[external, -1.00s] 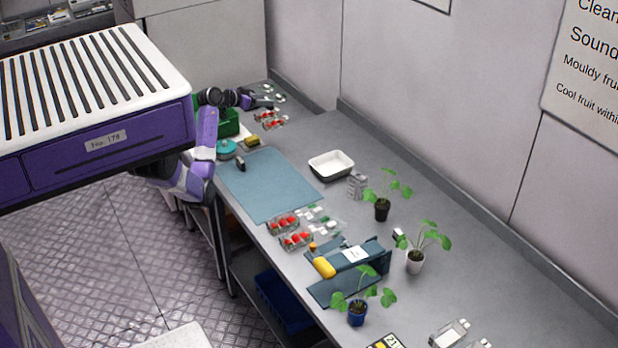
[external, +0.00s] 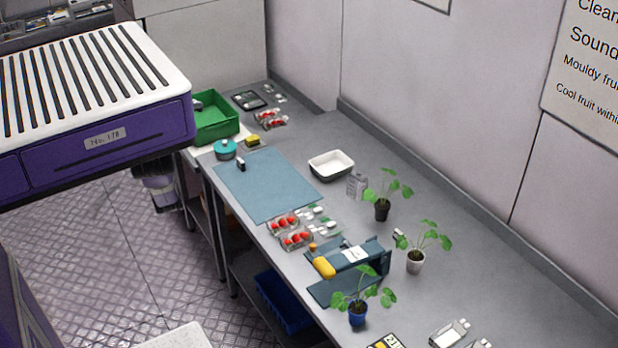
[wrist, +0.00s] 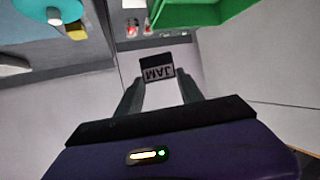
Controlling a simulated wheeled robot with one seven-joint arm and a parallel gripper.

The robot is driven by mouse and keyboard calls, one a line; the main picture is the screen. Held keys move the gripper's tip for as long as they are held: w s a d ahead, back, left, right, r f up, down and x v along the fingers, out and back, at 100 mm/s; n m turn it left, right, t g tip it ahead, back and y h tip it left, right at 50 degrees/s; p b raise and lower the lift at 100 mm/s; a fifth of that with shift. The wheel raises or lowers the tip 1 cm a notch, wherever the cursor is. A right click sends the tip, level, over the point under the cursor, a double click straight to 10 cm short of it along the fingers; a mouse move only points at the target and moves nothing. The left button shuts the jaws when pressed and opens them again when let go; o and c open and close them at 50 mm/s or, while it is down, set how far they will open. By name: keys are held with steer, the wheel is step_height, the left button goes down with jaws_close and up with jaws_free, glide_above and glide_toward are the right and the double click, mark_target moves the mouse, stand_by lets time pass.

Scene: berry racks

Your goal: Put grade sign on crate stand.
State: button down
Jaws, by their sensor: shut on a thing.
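In the wrist view my gripper (wrist: 158,77) is shut on a small dark sign with a pale strip reading JAM (wrist: 158,72), which appears upside down between the fingertips. In the external view my gripper and the sign cannot be made out; my purple body hides that side. A green crate (external: 218,132) stands at the far left of the bench, on a white surface (external: 207,149). The crate also shows at the top of the wrist view (wrist: 190,14), beyond the sign and apart from it. I cannot tell which part is the crate stand.
A teal round container (external: 225,150) and a yellow sponge (external: 252,140) lie by the crate. A dark tray-like item (external: 248,99) and berry punnets (external: 270,118) are behind. A blue mat (external: 265,185) is mostly clear. A white tub (external: 331,165) stands right of it.

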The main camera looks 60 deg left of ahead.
step_height(320, 180, down, 22)
steer(key=shift+r+p, duration=0.1)
steer(key=shift+p, duration=0.2)
stand_by(0.4)
steer(key=shift+f+b, duration=0.35)
steer(key=shift+b, duration=0.1)
steer(key=shift+f+b, duration=0.25)
steer(key=shift+b, duration=0.1)
steer(key=c, duration=1)
jaws_free()
steer(key=shift+c, duration=0.2)
steer(key=shift+r, duration=0.1)
